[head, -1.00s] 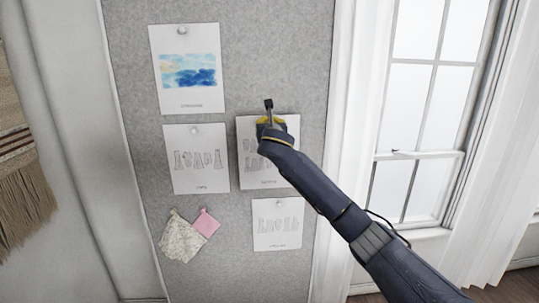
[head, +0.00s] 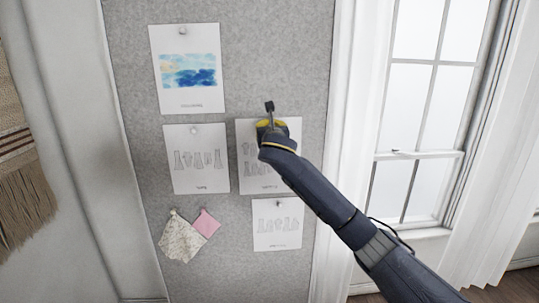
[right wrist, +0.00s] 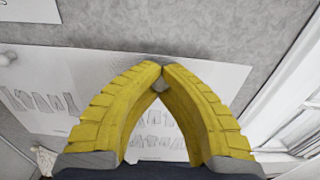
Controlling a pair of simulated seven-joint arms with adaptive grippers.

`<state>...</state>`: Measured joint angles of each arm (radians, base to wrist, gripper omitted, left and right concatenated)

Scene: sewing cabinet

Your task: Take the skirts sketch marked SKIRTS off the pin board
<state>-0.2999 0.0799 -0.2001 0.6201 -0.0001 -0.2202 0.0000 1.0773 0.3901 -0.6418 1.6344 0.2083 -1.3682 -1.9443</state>
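Three pencil sketch sheets hang on the grey pin board: a left one (head: 181,181), a middle-right one (head: 246,180) and a lower-right one (head: 276,237). Their captions are too small to read, so I cannot tell which says SKIRTS. My right gripper (head: 270,124) is at the top of the middle-right sheet and hides part of its drawings. In the right wrist view, the yellow fingertips (right wrist: 162,67) meet at the sheet's top edge, with a small grey thing, perhaps a pin, just below them. The sheet (right wrist: 230,78) shows behind the fingers. My left gripper is not in view.
A watercolour sheet (head: 189,97) hangs at the board's upper left. Fabric swatches, one patterned (head: 181,240) and one pink (head: 207,222), hang lower left. A window (head: 425,110) is to the right. The pin board (head: 285,50) is bare at the upper right.

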